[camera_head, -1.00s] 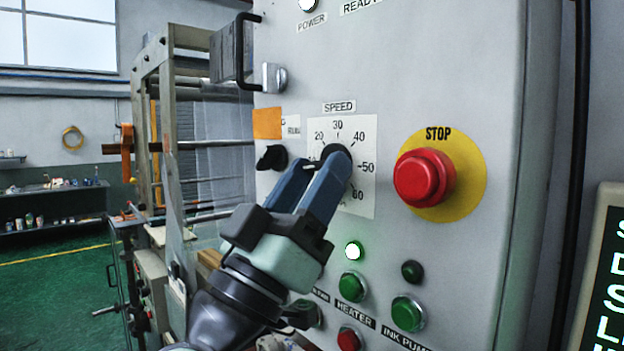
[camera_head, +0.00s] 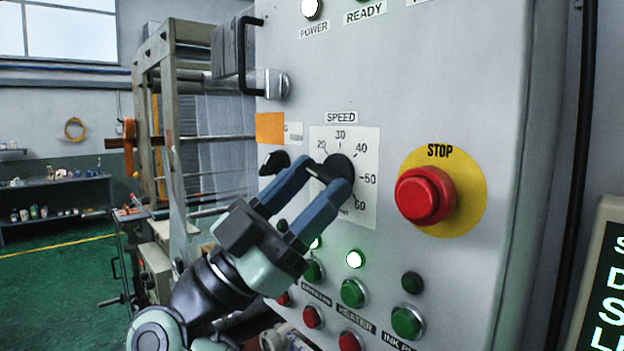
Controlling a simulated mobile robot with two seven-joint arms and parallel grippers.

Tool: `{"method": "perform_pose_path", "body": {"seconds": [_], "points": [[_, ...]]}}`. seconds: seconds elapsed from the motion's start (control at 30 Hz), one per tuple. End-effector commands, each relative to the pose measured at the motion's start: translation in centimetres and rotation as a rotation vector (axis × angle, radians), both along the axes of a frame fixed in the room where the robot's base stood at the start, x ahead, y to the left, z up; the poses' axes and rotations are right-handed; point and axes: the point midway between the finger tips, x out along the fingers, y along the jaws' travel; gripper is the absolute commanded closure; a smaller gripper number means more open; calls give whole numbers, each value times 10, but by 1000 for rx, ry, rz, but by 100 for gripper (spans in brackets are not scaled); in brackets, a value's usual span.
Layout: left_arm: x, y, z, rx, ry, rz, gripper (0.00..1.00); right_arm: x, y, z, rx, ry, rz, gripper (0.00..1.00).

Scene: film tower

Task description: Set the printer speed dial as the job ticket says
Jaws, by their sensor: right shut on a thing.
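The black speed dial (camera_head: 341,167) sits on a white scale plate (camera_head: 366,206) marked SPEED on the grey printer panel. The grip shows as a dark bar between the fingertips. I cannot tell exactly which number the dial points to. No job ticket can be made out. My left gripper is not in view.
A red stop button (camera_head: 423,196) on a yellow disc is right of the dial. A second black knob (camera_head: 272,161) is close to its left, below an orange label (camera_head: 269,127). Green and red buttons (camera_head: 353,292) are below. A lit display (camera_head: 606,290) stands at the far right.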

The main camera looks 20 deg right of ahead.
Motion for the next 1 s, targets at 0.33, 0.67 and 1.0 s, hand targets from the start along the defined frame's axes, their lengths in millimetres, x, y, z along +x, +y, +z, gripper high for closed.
{"method": "perform_pose_path", "body": {"seconds": [0.33,0.67,1.0], "points": [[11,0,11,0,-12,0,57,2,1,1,45,-117,-1,82],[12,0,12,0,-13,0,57,2,0,0,51,-130,0,82],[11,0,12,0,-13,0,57,2,0,0,50,-130,0,26]]}}
